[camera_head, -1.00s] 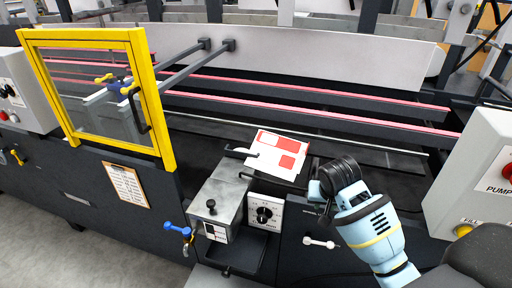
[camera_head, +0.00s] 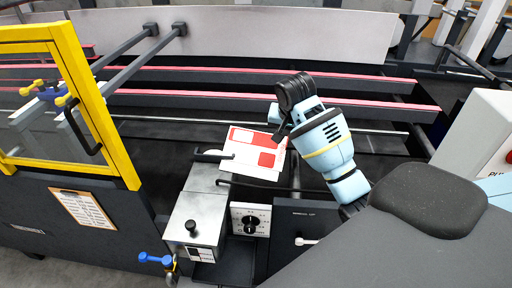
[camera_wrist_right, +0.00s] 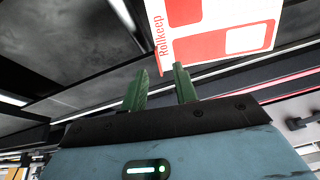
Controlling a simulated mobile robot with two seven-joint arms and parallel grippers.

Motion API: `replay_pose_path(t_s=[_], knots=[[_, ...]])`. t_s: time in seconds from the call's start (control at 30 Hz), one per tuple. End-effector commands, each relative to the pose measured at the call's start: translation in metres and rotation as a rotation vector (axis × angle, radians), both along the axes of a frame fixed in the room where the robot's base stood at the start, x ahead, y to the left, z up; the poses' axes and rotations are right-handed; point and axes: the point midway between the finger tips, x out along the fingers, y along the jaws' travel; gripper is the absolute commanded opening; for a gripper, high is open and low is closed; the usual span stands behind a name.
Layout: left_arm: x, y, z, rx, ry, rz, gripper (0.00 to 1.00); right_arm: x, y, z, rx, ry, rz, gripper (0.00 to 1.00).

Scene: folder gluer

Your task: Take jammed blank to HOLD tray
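The blank (camera_head: 254,152), a white and red flat carton, lies tilted over the grey metal unit at the machine's front edge. In the right wrist view the blank (camera_wrist_right: 215,35) shows its red print and the word "Rollkeep", ahead of the fingertips. My right gripper (camera_wrist_right: 160,80) has its two green fingers apart with nothing visible between them. In the head view my right gripper (camera_head: 280,128) is close to the blank's upper right edge; whether it touches cannot be told. My left gripper is not in view. I cannot make out a tray marked HOLD.
A yellow-framed guard (camera_head: 100,110) stands at the left. Two dark bars reach over the red-edged rails (camera_head: 270,105). A knob panel (camera_head: 250,219) and a grey box with a black knob (camera_head: 195,225) are below the blank. A white control box (camera_head: 478,130) is at the right.

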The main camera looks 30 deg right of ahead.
Motion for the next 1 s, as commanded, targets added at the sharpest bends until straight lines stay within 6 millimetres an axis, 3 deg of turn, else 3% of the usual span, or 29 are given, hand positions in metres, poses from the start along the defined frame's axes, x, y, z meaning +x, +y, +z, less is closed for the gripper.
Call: replay_pose_path(t_s=[0.27, 0.6, 0.9, 1.0], knots=[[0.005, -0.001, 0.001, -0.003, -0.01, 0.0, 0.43, 0.003, -0.004, -0.013, -0.001, 0.002, 0.0, 0.29], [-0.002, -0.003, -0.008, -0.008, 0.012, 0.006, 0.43, 0.012, -0.016, -0.053, 0.0, 0.004, 0.001, 0.29], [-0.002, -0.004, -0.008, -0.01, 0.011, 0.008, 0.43, 0.014, -0.017, -0.055, 0.0, -0.001, 0.001, 0.29], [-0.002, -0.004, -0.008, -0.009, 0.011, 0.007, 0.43, 0.014, -0.017, -0.055, 0.0, -0.001, 0.001, 0.16]])
